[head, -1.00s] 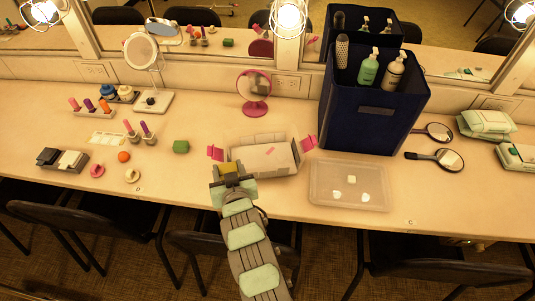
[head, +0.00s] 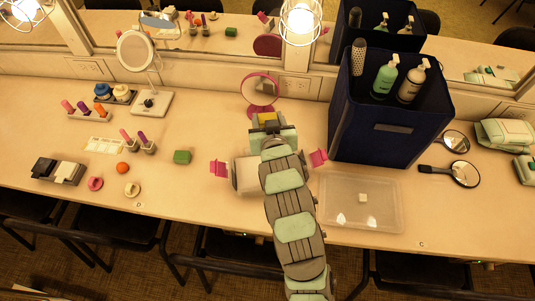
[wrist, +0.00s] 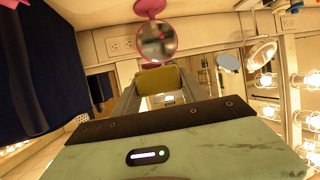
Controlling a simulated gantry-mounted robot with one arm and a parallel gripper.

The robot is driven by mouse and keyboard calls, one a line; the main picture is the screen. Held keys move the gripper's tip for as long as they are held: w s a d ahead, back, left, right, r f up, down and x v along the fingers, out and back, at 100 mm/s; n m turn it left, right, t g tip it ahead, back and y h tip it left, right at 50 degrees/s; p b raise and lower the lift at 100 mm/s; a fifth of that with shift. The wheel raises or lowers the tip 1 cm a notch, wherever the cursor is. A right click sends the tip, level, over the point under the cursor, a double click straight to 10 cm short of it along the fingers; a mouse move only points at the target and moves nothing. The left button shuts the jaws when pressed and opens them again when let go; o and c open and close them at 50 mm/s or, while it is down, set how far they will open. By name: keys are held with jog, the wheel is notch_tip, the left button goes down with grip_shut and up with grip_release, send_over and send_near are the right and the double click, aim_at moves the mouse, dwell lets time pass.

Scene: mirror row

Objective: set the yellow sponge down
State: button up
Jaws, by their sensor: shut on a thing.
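The yellow sponge (head: 267,118) is at the tip of my gripper (head: 268,124), in front of the pink round mirror in the head view. My gripper is shut on it. In the wrist view the sponge (wrist: 162,78) shows as an olive-yellow block between the fingers of my gripper (wrist: 160,92), held above the counter. My arm hides much of the counter beneath it, including most of a pale box with pink handles (head: 245,175).
The pink mirror (head: 260,92) stands close behind my gripper. A tall navy bin (head: 385,135) with bottles is to the right. A clear shallow tray (head: 385,215) lies in front of it.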

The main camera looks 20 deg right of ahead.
jog(key=shift+s+f+p, duration=0.2)
jog(key=shift+f+p, duration=0.75)
jog(key=shift+f, duration=7.9)
